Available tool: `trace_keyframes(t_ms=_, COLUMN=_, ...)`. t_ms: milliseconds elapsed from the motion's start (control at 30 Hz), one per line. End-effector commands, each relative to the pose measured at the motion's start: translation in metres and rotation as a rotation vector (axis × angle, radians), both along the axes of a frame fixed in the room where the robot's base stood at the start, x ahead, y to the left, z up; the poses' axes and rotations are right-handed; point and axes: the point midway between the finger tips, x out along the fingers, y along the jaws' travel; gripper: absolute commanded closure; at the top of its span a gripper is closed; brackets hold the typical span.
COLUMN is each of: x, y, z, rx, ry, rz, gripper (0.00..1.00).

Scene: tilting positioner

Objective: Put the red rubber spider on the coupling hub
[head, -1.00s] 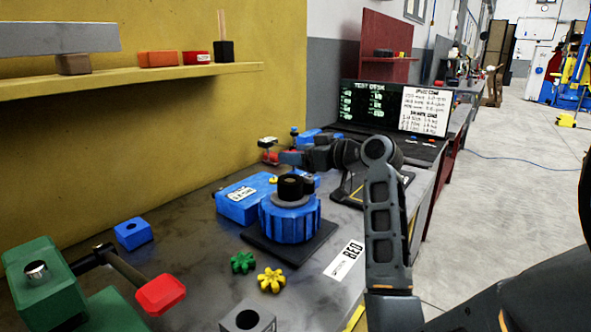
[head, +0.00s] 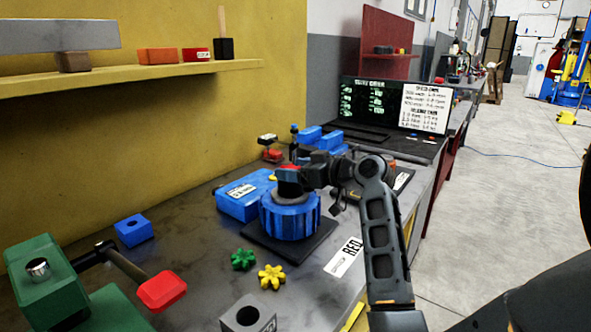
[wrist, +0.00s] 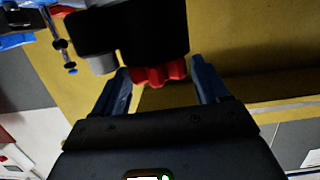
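The red rubber spider (wrist: 160,75) shows between my fingertips in the wrist view, with its lobed edge facing the camera. My gripper (wrist: 161,76) has a blue finger on either side of it and appears shut on it. The black coupling hub (wrist: 125,35) fills the upper part of the wrist view, right against the spider in the picture; I cannot tell if they touch. Only a sliver of red shows there.
A green and a yellow spider lie on the bench in front of the positioner's dark base (head: 262,243). A blue box (head: 243,195) stands close to its left. A green vise (head: 45,280) with a red handle is at left front.

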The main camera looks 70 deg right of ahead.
Motion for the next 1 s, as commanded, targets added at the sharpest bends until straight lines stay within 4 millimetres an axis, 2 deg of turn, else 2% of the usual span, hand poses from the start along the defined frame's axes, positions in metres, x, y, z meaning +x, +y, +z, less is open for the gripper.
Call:
trace_keyframes(t_ms=33, x=0.0, y=0.0, z=0.0, rx=0.0, ry=0.0, rz=0.0, gripper=0.21)
trace_keyframes(t_ms=167, x=0.0, y=0.0, z=0.0, rx=0.0, ry=0.0, rz=0.0, gripper=0.1)
trace_keyframes(t_ms=500, x=-0.003, y=0.0, z=0.005, rx=0.0, ry=0.0, rz=-0.001, gripper=0.1)
trace_keyframes(t_ms=667, x=-0.028, y=0.006, z=0.007, rx=-0.001, ry=0.0, rz=-0.003, gripper=0.1)
trace_keyframes(t_ms=1000, x=-0.091, y=0.023, z=0.022, rx=-0.002, ry=-0.001, rz=-0.003, gripper=0.1)
